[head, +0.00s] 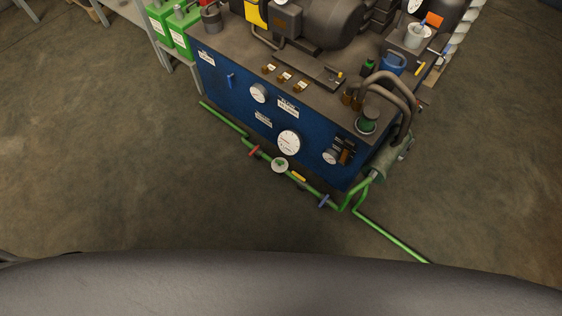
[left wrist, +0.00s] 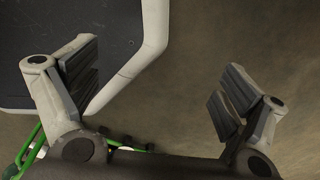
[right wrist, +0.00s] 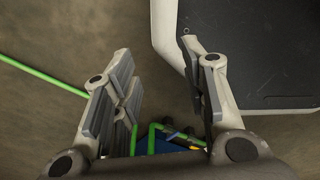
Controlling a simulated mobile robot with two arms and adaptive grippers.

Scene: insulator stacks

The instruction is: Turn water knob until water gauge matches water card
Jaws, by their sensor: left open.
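In the head view a blue machine panel (head: 235,98) carries a large round white gauge (head: 289,142) and smaller gauges (head: 259,93). White cards (head: 288,107) are fixed to it, with text too small to read. A green pipe (head: 225,118) along its base bears a red handle (head: 254,151), a white disc (head: 280,165), a yellow handle (head: 298,176) and a blue handle (head: 324,201). I cannot tell which knob or gauge is the water one. My left gripper (left wrist: 160,70) and right gripper (right wrist: 158,60) are open and empty, away from the panel.
Green canisters (head: 175,35) stand by a grey table (head: 150,22) at the upper left. Thick hoses (head: 400,95) rise at the machine's right corner. Green pipe (head: 393,235) runs out over the floor at the lower right. The floor (head: 120,180) before the panel is otherwise clear.

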